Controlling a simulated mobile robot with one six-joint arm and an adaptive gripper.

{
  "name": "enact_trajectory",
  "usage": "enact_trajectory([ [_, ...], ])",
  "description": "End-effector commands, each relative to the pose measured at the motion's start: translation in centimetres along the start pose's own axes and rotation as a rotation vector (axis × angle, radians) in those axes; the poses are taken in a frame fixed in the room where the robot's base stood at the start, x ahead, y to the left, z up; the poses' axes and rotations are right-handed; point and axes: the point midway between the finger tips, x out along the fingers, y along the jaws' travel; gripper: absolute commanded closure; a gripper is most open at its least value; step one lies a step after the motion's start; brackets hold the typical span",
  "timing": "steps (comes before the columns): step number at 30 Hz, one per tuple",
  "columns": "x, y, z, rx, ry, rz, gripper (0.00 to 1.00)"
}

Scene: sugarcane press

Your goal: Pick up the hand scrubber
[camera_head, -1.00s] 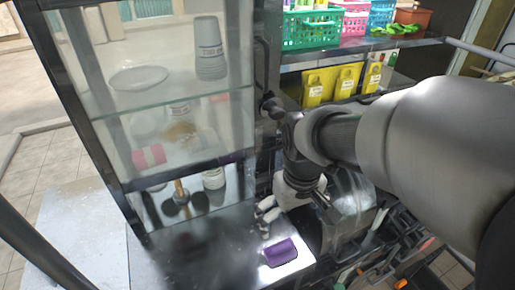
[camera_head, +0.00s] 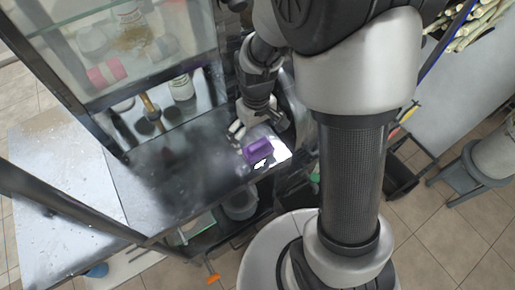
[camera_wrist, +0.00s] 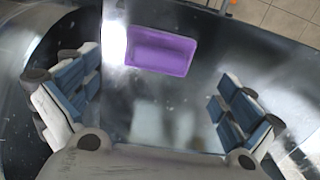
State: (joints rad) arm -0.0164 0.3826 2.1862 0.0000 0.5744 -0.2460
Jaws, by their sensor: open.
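The hand scrubber looks like a small purple block (camera_head: 258,150) lying on the dark metal counter, close to its front right edge. In the wrist view the purple block (camera_wrist: 161,51) lies flat near the top centre, ahead of and between my fingers. My gripper (camera_head: 240,132) is just behind and to the left of the block in the head view. In the wrist view my gripper (camera_wrist: 158,105) has its two blue-padded fingers spread wide with nothing between them. The block is apart from both fingers.
The dark counter (camera_head: 170,185) is mostly clear left of the block. A glass-fronted cabinet (camera_head: 75,25) stands behind it, holding a pink-and-white cup (camera_head: 106,73), bottles and a wooden-handled item (camera_head: 150,108). A lower shelf with a pot (camera_head: 240,203) is below the counter edge.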

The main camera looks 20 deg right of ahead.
Motion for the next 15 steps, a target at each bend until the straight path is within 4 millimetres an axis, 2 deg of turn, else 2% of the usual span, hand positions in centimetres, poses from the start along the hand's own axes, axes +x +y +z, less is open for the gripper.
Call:
enact_trajectory([
  [5, 1.1, 0.0, 0.1, 0.000, 0.000, 0.000, 0.00],
  [12, 4.7, 0.2, 0.5, 0.000, -0.002, -0.001, 0.00],
  [15, 5.6, 0.2, 0.4, 0.000, 0.000, 0.000, 0.00],
])
